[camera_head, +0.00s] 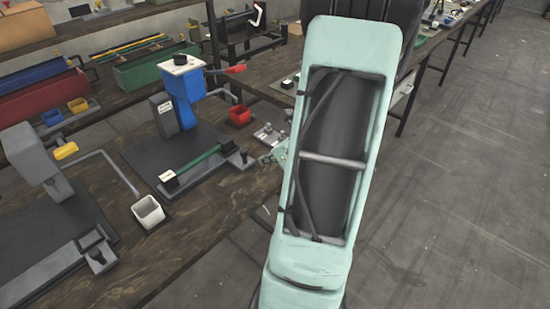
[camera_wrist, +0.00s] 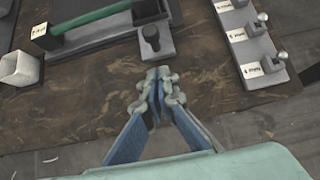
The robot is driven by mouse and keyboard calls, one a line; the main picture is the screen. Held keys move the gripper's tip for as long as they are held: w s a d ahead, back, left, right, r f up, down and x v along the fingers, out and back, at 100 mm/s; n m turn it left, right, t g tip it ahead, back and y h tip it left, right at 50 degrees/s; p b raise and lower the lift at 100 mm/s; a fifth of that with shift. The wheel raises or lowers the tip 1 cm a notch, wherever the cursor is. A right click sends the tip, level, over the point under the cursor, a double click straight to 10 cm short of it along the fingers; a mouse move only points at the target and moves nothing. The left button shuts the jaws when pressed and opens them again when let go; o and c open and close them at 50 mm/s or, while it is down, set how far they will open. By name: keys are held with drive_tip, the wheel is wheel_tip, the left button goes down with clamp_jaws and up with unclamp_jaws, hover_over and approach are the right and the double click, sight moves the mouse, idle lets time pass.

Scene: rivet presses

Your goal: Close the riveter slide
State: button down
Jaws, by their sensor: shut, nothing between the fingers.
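A blue riveter press (camera_head: 183,98) with a red-handled lever stands on a dark base plate (camera_head: 150,150) on the wooden bench. A green bar (camera_head: 198,163) with a white-and-black end block lies along the plate's front. At the bar's right end is a grey slide piece with a dark knob (camera_head: 243,156); the knob also shows in the wrist view (camera_wrist: 151,36). My gripper (camera_wrist: 158,78) is shut and empty, over the bench's front edge, in front of the knob and apart from it in the picture. In the head view my arm hides most of the gripper.
A grey press (camera_head: 32,160) stands at the left, with a white cup (camera_head: 148,211) between the presses. A red bin (camera_head: 240,115) sits right of the blue press. Small labelled grey blocks with ball knobs (camera_wrist: 247,34) lie right of the slide. Open floor (camera_head: 450,200) lies right.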

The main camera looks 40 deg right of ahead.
drive_tip(key=w, duration=0.2)
drive_tip(key=w+f, duration=0.1)
drive_tip(key=w, duration=0.2)
drive_tip(key=shift+w+a+f, duration=0.1)
drive_tip(key=shift+a, duration=0.1)
drive_tip(key=shift+w, duration=0.1)
